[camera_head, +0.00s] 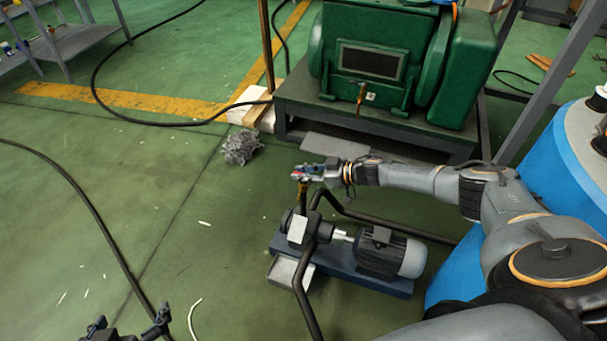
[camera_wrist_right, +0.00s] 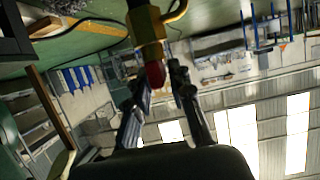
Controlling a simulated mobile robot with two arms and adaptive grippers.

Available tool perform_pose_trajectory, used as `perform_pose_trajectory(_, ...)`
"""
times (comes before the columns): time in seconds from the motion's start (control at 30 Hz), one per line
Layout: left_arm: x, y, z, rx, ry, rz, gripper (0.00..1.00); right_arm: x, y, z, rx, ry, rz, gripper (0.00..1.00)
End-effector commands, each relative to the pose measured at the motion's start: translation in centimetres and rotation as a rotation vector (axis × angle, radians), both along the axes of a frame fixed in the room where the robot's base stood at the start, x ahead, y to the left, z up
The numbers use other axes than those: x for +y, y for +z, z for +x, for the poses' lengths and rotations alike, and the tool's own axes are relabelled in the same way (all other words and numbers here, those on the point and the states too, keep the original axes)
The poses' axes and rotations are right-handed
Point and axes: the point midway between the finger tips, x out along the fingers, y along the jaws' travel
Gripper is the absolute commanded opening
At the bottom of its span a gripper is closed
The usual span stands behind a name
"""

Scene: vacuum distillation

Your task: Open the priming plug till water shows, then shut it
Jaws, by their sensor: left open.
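A red plug (camera_wrist_right: 155,74) sits at the end of the brass fitting (camera_wrist_right: 147,28) in the right wrist view. My right gripper (camera_head: 305,172) is at the top of the pipe; its two fingers (camera_wrist_right: 160,82) lie on either side of the red plug. I cannot tell whether they touch it. No water can be made out. My left gripper (camera_head: 128,328) is open and empty at the bottom left, away from the pump.
A motor (camera_head: 380,252) sits beside the pump. Black hoses (camera_head: 303,290) run close to it. A green machine (camera_head: 375,60) on a grey stand is behind. A grey tangled heap (camera_head: 240,147) lies on the floor. The floor left of the pump is mostly clear.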

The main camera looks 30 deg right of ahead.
Motion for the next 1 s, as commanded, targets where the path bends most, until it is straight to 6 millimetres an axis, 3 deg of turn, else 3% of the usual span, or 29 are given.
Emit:
perform_pose_trajectory(0.3,0.0,0.0,-0.1,0.003,0.0,0.001,0.97,0.1,-0.2,-0.2,0.004,0.002,0.0,0.34)
perform_pose_trajectory(0.47,0.0,0.0,-0.1,0.003,-0.001,0.0,0.97,0.0,0.8,-0.1,0.003,0.004,0.0,0.34)
perform_pose_trajectory(0.8,0.0,0.0,0.0,0.002,0.0,0.0,0.97,0.0,6.9,0.0,-0.001,0.004,-0.001,0.34)
perform_pose_trajectory(1.0,0.0,0.0,0.0,0.002,0.0,0.0,0.97,0.1,9.3,0.0,0.0,0.004,-0.001,0.34)
